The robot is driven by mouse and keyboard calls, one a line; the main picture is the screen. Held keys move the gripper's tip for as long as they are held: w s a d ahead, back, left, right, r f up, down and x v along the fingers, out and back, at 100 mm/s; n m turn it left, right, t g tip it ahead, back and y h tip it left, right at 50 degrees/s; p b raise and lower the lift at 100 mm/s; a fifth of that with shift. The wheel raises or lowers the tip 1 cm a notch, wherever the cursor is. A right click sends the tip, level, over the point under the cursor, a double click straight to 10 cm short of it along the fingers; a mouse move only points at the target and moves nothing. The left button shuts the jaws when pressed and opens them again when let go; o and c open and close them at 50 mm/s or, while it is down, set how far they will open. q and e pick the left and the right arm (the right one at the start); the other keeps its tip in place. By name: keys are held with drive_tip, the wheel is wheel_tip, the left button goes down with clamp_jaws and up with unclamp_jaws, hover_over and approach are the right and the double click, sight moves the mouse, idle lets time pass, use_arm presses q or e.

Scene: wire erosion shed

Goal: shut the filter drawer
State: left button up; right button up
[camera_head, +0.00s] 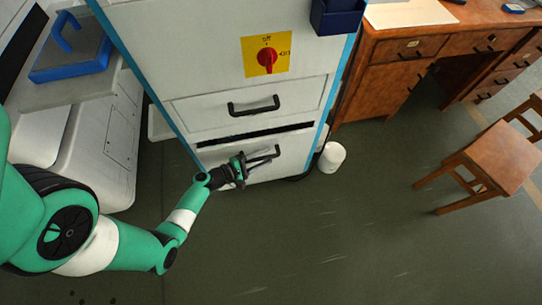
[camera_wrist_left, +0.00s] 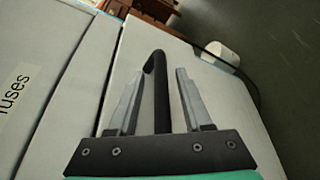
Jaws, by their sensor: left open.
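The lower drawer (camera_head: 222,157) of the grey cabinet stands partly out, with a dark gap above its front; no label on it is readable. Its black bar handle (camera_head: 266,157) also shows in the left wrist view (camera_wrist_left: 160,95). My left gripper (camera_head: 245,164) is at this handle, and its open fingers stand one on each side of the bar in the wrist view. I cannot tell whether they touch it. The upper drawer (camera_head: 205,112) looks shut; a neighbouring front in the wrist view reads "fuses" (camera_wrist_left: 13,92). My right gripper is not in view.
A white bucket (camera_head: 332,157) stands on the floor just right of the cabinet. A red rotary switch (camera_head: 266,57) is above the drawers. A wooden desk (camera_head: 385,95) and a stool (camera_head: 497,160) stand at right. The floor in front is clear.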

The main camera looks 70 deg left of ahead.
use_arm(q)
drive_tip(key=shift+s, duration=0.35)
drive_tip(key=shift+c, duration=0.6)
clamp_jaws()
drive_tip(key=shift+w, duration=0.1)
